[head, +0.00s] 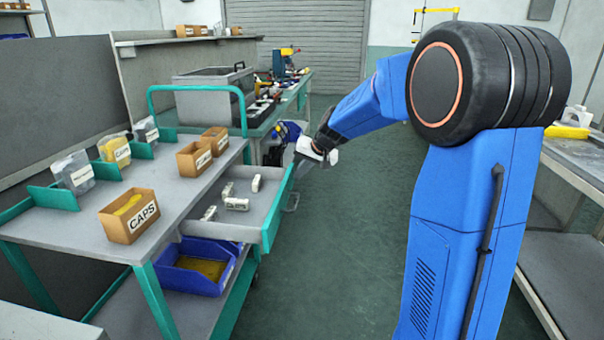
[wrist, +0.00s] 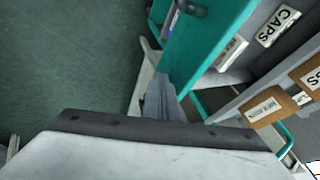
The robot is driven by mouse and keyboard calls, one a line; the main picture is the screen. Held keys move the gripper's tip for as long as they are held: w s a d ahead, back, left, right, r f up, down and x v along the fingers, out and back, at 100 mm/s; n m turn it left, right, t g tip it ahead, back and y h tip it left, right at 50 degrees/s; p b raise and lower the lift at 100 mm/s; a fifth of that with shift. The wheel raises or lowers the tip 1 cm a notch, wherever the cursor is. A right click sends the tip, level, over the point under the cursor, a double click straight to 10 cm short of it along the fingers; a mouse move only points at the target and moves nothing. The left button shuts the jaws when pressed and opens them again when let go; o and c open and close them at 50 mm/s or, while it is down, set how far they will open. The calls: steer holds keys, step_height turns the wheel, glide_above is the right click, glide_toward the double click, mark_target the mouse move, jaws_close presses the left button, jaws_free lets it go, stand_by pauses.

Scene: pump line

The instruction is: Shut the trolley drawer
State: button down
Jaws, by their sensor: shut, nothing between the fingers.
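The trolley drawer (head: 262,190) stands open, pulled out to the right from under the trolley's top (head: 165,185). It is a grey tray with a teal front panel (head: 278,208) and holds several small white parts. A pale handle (head: 292,203) shows on the outer face of the front. My gripper (head: 299,163) is at the far end of that front. In the wrist view my gripper (wrist: 163,84) is shut and empty, close to the outer side of the teal front (wrist: 208,48) and the handle (wrist: 146,72). I cannot tell whether it touches them.
Open boxes, one a CAPS box (head: 130,217), and bagged parts stand on the trolley's top. A blue bin (head: 197,268) sits on the shelf below. A workbench (head: 300,92) lies beyond the trolley and another (head: 575,158) at right. The floor (head: 345,250) between is clear.

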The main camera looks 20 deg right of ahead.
mark_target(246, 173)
steer(key=w+a, duration=0.3)
steer(key=a, duration=0.2)
steer(key=w+a, duration=0.3)
steer(key=a, duration=0.2)
steer(key=w+a, duration=0.3)
steer(key=a, duration=0.3)
steer(key=shift+w, duration=0.1)
steer(key=shift+d, duration=0.1)
